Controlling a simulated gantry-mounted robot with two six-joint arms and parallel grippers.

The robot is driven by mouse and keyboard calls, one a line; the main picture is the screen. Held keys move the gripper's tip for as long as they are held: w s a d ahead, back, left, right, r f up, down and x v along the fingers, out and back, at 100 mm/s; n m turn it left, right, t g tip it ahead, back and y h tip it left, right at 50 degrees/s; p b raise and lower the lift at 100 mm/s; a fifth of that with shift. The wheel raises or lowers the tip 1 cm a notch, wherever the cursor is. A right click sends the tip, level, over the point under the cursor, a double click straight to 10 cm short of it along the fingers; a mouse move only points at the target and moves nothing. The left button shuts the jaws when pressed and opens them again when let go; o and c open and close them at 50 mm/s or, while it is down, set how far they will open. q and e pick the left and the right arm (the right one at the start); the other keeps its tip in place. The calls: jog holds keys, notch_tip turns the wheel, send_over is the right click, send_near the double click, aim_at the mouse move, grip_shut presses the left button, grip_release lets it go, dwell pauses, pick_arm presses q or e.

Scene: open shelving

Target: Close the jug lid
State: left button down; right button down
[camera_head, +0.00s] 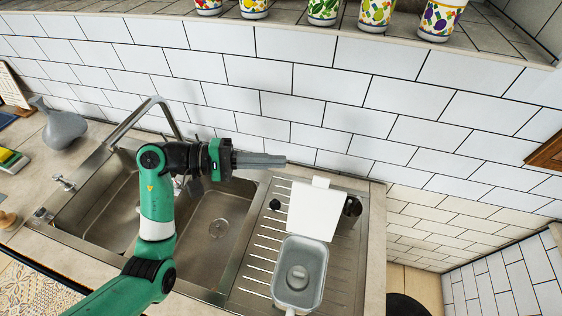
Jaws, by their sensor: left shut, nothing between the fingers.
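A grey jug (297,272) stands on the ribbed drainboard right of the sink, with its inside showing from above. Its white lid (314,211) is open and tilted up at the jug's far side, toward the tiled wall. My left gripper (285,160) is shut and empty. It points right and shows just above and left of the raised lid in the picture; I cannot tell how far apart they are in depth. My right gripper is not in view.
The steel drainboard (250,283) lies around the jug. A sink with two basins and a tall faucet (133,122) is to the left. A grey vase (62,124) stands at far left. The tiled wall (295,75) closes the back, with several patterned cups on the ledge above.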

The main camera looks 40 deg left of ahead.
pick_arm(q)
jog(key=w+d+p, duration=0.2)
jog(key=d, duration=0.5)
jog(key=shift+d+r, duration=0.2)
jog(key=shift+d, duration=0.15)
